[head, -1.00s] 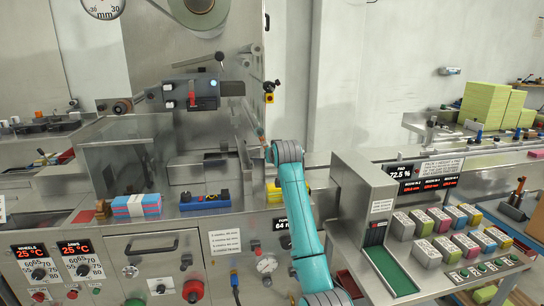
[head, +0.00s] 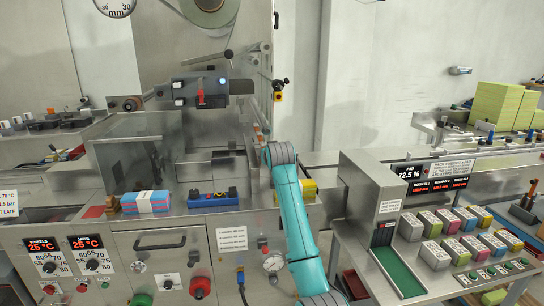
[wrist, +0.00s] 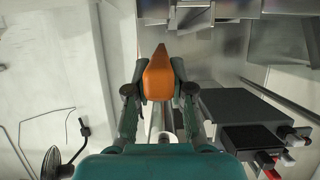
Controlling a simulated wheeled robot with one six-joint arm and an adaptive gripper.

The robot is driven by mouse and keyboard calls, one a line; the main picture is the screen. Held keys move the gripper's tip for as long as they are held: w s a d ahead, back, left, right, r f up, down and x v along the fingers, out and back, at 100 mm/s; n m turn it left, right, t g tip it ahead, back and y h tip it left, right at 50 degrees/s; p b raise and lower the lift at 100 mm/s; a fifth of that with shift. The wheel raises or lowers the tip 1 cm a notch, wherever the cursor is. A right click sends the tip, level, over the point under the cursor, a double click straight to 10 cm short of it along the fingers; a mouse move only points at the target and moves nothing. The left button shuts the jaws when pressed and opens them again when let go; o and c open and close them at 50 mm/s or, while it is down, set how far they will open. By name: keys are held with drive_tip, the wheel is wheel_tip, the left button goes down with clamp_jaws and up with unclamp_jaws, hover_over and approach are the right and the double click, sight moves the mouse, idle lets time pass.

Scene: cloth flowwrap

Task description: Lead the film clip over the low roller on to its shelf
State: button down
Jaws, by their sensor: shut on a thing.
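In the wrist view my gripper (wrist: 160,68) is shut on an orange clip (wrist: 159,82), which sits between the two fingers with its narrow tip pointing away. The clip appears clear of the surfaces ahead of it. Any film on it cannot be made out. In the head view my teal arm reaches up in front of the machine; the gripper and clip are hidden there. A large film reel (head: 203,8) hangs at the top of the machine. I cannot tell which part is the low roller or its shelf.
A dark control box with a red lever (head: 200,93) juts from the machine; a dark box (wrist: 238,118) lies right of my gripper in the wrist view. A blue-and-pink stack (head: 146,201) is on the front ledge. A grey chute housing (head: 370,190) stands right of my arm.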

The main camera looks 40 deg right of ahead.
drive_tip(key=shift+w+a+f, duration=0.2)
drive_tip(key=shift+w+a, duration=0.35)
drive_tip(key=shift+a, duration=0.35)
drive_tip(key=shift+w+a+f, duration=0.15)
drive_tip(key=shift+w+a, duration=0.35)
drive_tip(key=shift+a, duration=0.4)
drive_tip(key=shift+f, duration=0.15)
drive_tip(key=shift+f, duration=2.2)
drive_tip(key=c, duration=0.9)
unclamp_jaws()
drive_tip(key=shift+c, duration=0.2)
